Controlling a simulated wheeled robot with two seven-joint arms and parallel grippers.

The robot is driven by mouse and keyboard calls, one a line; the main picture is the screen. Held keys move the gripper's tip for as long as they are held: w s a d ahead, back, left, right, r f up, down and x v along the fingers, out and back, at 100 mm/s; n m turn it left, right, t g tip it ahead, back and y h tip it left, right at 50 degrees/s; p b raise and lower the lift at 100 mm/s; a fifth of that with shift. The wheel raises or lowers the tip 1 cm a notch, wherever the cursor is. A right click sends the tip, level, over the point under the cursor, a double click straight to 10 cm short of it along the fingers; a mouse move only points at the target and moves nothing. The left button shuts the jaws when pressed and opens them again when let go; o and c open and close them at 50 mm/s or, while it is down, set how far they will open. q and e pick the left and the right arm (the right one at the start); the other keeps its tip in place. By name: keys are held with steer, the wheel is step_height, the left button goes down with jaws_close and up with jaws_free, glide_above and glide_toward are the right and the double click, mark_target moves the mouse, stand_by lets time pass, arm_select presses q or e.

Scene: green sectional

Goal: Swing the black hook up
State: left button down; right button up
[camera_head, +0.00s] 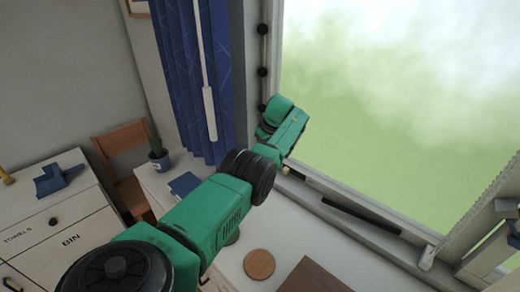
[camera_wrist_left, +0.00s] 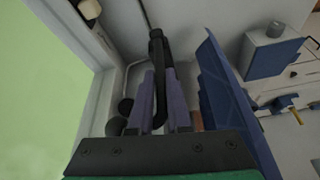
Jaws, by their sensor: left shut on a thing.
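My left gripper (camera_wrist_left: 162,88) shows in the left wrist view with two purple fingers. They are closed around a black hook (camera_wrist_left: 157,47), whose dark shaft runs between them. Its upper end sticks out beyond the fingertips, close to a pale wall. In the head view my green left arm reaches to the window's left frame, and its wrist hides the fingers and the hook. My right gripper is in neither view.
A rod with black knobs (camera_head: 262,72) runs along the window's left side. A blue curtain (camera_head: 185,75) hangs just left of it. A potted cactus (camera_head: 158,155) stands on the white counter below, with a round wooden disc (camera_head: 259,264). A black bar (camera_head: 360,214) lies along the sill.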

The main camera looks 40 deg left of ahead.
arm_select(q)
steer(key=c, duration=1)
jaws_free()
steer(key=shift+s+d+f, duration=0.15)
steer(key=shift+f, duration=0.15)
steer(key=shift+c, duration=0.2)
steer(key=shift+o, duration=0.9)
steer(key=shift+w, duration=0.2)
steer(key=shift+r, duration=0.1)
steer(key=shift+d+r, duration=0.1)
steer(key=shift+r, duration=0.35)
steer(key=b+v, duration=0.3)
steer(key=v, duration=1)
steer(key=shift+r, duration=0.3)
steer(key=shift+w, duration=0.1)
steer(key=shift+f, duration=0.1)
